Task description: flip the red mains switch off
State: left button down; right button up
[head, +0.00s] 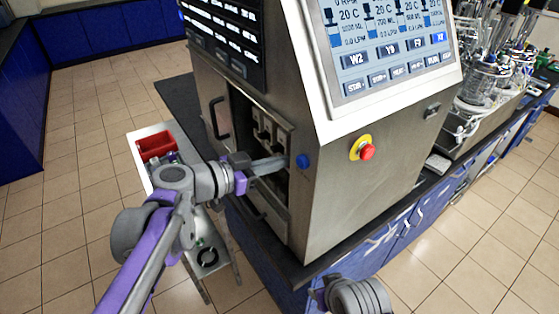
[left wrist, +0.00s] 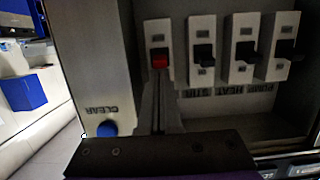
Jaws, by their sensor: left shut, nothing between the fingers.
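The red mains switch (left wrist: 159,62) sits on a pale plate at the left end of a row of switches in the left wrist view. In the head view it is hidden in the recess of the steel cabinet (head: 375,200). My left gripper (head: 282,162) reaches into the open front recess of the cabinet. Its fingers (left wrist: 159,85) are shut and empty, with the tips at the red switch's lower edge in the wrist view. I cannot tell whether they touch it.
Black switches (left wrist: 204,55) stand right of the red one. A blue button (left wrist: 106,129) marked CLEAR is close to the fingers. The cabinet has a red emergency button (head: 367,152) and a touchscreen (head: 390,40). A red bin (head: 156,146) stands on a cart at left.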

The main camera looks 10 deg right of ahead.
pick_arm(q)
jog(key=shift+a+f+t+h, duration=0.25)
jog(key=shift+f+h, duration=0.4)
jog(key=shift+h, duration=0.45)
pick_arm(e)
jog(key=shift+s+f, duration=0.1)
jog(key=shift+f, duration=0.25)
dwell(1.2)
pick_arm(q)
jog(key=shift+r, duration=0.1)
pick_arm(e)
jog(key=shift+r, duration=0.1)
pick_arm(q)
jog(key=r+p+v, duration=0.1)
jog(key=r+v, duration=0.1)
jog(key=v, duration=0.9)
jog(key=shift+r, duration=0.35)
pick_arm(e)
jog(key=r, duration=0.1)
jog(key=a+r, duration=0.1)
jog(key=shift+s+r, duration=0.1)
jog(key=shift+r, duration=0.2)
pick_arm(q)
jog(key=shift+s, duration=0.2)
pick_arm(e)
jog(key=shift+a, duration=0.1)
